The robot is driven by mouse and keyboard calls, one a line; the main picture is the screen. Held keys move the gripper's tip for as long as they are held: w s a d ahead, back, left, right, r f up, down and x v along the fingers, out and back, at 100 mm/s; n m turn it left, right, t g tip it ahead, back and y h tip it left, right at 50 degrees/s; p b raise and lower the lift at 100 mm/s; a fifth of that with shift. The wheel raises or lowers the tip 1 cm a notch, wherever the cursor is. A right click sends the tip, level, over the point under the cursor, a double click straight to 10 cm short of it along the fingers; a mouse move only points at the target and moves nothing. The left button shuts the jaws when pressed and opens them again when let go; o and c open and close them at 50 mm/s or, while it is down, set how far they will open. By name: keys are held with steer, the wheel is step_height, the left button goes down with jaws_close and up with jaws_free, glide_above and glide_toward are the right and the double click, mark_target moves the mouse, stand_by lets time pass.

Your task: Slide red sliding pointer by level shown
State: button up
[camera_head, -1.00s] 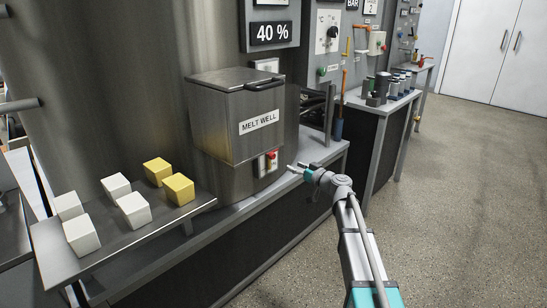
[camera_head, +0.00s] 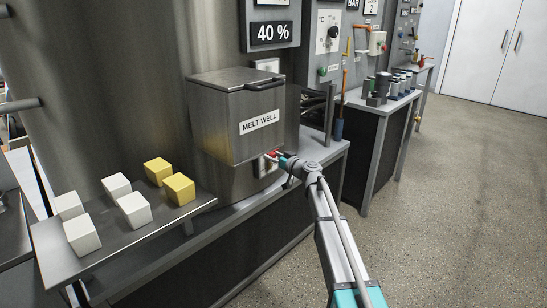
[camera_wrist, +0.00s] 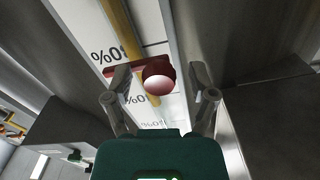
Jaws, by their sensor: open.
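The red sliding pointer (camera_wrist: 158,76) shows in the wrist view as a red ball knob with a flat red bar on a white scale plate (camera_wrist: 155,112). The scale has percent marks, upside down in this view, and a yellow rod (camera_wrist: 118,28) along it. My gripper (camera_wrist: 160,80) is open, with one finger on each side of the knob; I cannot tell whether they touch it. In the head view my gripper (camera_head: 281,158) is at the scale below the melt well (camera_head: 235,115), largely covering the pointer. A display (camera_head: 271,32) above reads 40 %.
Yellow blocks (camera_head: 178,189) and white blocks (camera_head: 82,235) sit on a metal shelf (camera_head: 60,264) at the left. A side table (camera_head: 383,101) with small containers stands to the right. The floor (camera_head: 460,200) at the right is clear.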

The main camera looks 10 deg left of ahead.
mark_target(273, 153)
jaws_close()
stand_by(0.4)
step_height(273, 153, up, 14)
steer(key=p, duration=1.3)
steer(key=shift+f+p, duration=0.2)
steer(key=shift+p, duration=0.1)
jaws_free()
